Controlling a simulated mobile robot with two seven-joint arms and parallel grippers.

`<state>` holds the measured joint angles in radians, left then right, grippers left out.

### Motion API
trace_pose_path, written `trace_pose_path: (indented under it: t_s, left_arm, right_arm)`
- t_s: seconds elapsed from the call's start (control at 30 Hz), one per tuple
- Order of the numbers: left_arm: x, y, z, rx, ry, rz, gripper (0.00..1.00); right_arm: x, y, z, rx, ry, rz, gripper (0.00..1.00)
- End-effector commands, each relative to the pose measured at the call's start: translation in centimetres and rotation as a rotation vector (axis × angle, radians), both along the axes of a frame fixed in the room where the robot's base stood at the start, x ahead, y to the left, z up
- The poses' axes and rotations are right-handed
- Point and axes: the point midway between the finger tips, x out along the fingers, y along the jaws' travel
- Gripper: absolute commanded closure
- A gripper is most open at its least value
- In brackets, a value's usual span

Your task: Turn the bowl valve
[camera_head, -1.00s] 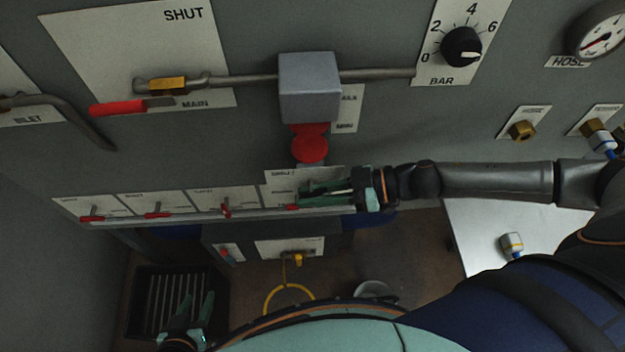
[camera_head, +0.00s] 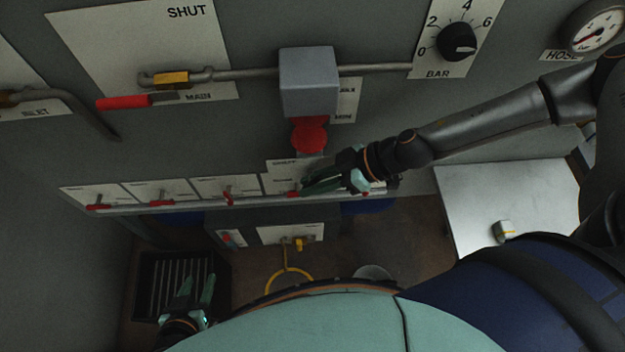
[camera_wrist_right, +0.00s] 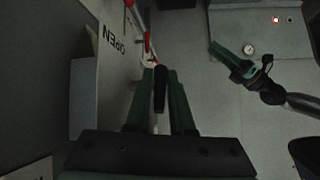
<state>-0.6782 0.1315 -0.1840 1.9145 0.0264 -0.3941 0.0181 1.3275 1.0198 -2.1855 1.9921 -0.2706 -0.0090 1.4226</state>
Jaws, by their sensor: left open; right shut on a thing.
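A row of small valves with red levers, such as the one at far left (camera_head: 98,206), runs along a ledge under small white labels too blurred to read. I cannot tell which label names the bowl valve. My right gripper (camera_head: 308,188) is at the right part of this row, in front of a label (camera_head: 280,180). In the right wrist view its green fingers (camera_wrist_right: 165,85) are shut on a dark handle (camera_wrist_right: 160,92), with a pale piece just beyond. My left gripper (camera_head: 198,284) is open and empty, low at the left; it also shows in the wrist view (camera_wrist_right: 228,56).
Above the row are a grey box (camera_head: 308,82) with a red knob (camera_head: 309,135), the main lever (camera_head: 135,101) and a pressure dial (camera_head: 457,42). A white table (camera_head: 470,195) is at right. A dark slatted crate (camera_head: 150,290) stands below left.

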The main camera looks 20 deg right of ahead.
Motion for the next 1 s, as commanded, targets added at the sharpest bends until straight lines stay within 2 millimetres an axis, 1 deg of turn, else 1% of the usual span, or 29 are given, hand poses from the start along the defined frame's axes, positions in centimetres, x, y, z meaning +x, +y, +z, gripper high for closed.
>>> trace_pose_path:
  t_s: [0.03,0.7,1.0]
  left_arm:
    - [-0.01,0.0,0.01,0.0,0.0,0.0,0.5]
    - [-0.04,0.0,-0.01,0.0,0.001,0.0,0.5]
    - [-0.05,0.0,-0.02,0.0,0.001,0.0,0.5]
  right_arm:
    - [0.21,0.05,0.19,-0.019,-0.002,0.003,1.0]
    - [0.1,0.03,0.07,-0.276,0.074,0.002,1.0]
    - [0.05,0.01,0.04,-0.359,0.101,0.001,1.0]
